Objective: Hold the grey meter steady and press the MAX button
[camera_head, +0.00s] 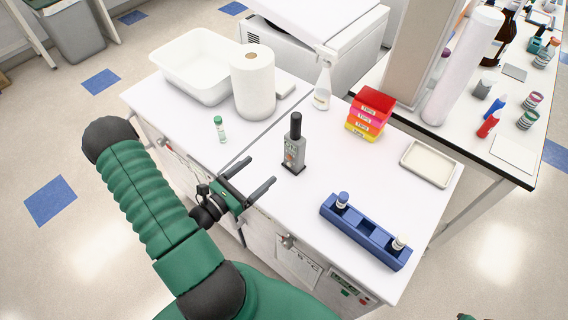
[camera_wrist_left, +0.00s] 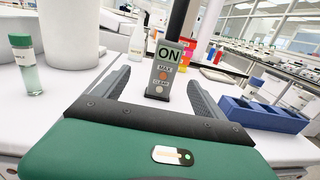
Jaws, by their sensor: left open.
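The grey meter (camera_head: 294,152) stands upright on the white bench, with a black cylindrical top. In the left wrist view the meter (camera_wrist_left: 160,88) faces me, with an ON display, a MAX label above an orange button (camera_wrist_left: 163,76), and a CLEAN label above a pale button. My left gripper (camera_head: 256,178) is open and empty, at the bench's front edge, short of the meter. In the left wrist view its two fingers (camera_wrist_left: 155,92) point toward the meter, one on each side of the line to it, apart from it. My right gripper does not show clearly.
A small green-capped vial (camera_head: 219,129) stands left of the meter, near a paper roll (camera_head: 253,84) and a white tub (camera_head: 192,62). A blue rack (camera_head: 366,232) with vials lies to the right. Colored boxes (camera_head: 369,112), a spray bottle (camera_head: 322,88) and a shallow tray (camera_head: 428,163) stand behind.

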